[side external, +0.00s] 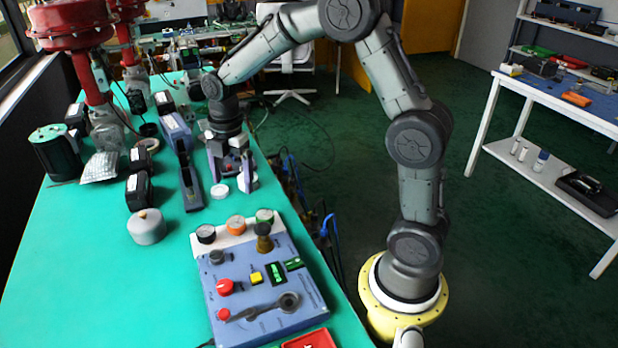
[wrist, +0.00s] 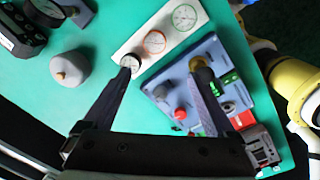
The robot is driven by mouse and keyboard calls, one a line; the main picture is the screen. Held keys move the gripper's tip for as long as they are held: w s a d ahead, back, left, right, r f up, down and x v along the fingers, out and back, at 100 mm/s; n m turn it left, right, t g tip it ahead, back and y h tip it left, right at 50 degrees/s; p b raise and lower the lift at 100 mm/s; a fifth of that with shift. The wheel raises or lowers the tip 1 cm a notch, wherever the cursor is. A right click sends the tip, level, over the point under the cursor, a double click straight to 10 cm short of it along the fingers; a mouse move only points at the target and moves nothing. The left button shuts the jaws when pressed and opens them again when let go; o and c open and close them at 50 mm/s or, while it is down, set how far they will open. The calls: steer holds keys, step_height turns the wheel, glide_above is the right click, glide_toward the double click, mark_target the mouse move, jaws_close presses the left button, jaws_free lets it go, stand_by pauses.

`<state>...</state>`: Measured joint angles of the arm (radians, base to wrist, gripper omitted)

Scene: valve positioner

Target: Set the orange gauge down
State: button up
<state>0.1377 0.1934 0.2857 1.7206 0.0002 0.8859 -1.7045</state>
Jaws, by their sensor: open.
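The orange gauge (side external: 236,225) sits on a white strip (side external: 219,239) along the far edge of the blue control box. It stands between a black-rimmed gauge (side external: 206,234) and a green-rimmed gauge (side external: 265,217). In the wrist view the orange gauge (wrist: 154,41) is face up in the same row, just beyond my fingertips. My gripper (side external: 233,180) is open and appears empty, above the table on the far side of the box and apart from the orange gauge. In the wrist view my gripper (wrist: 163,73) shows its two fingers spread wide.
The blue control box (side external: 262,300) carries knobs, a yellow button and a lever. A grey round canister (side external: 146,227) stands to its left. Black devices (side external: 138,190) and a white disc (side external: 220,191) lie farther back. The green table (side external: 75,270) is clear at front left.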

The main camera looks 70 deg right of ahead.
steer(key=s+a+r+m+t, duration=0.35)
steer(key=s+r+m, duration=0.55)
steer(key=s+r, duration=0.3)
steer(key=s+a+f+m+t, duration=0.1)
steer(key=s+a+m, duration=0.1)
steer(key=s+m, duration=0.7)
steer(key=s, duration=0.3)
steer(key=shift+s+f, duration=0.15)
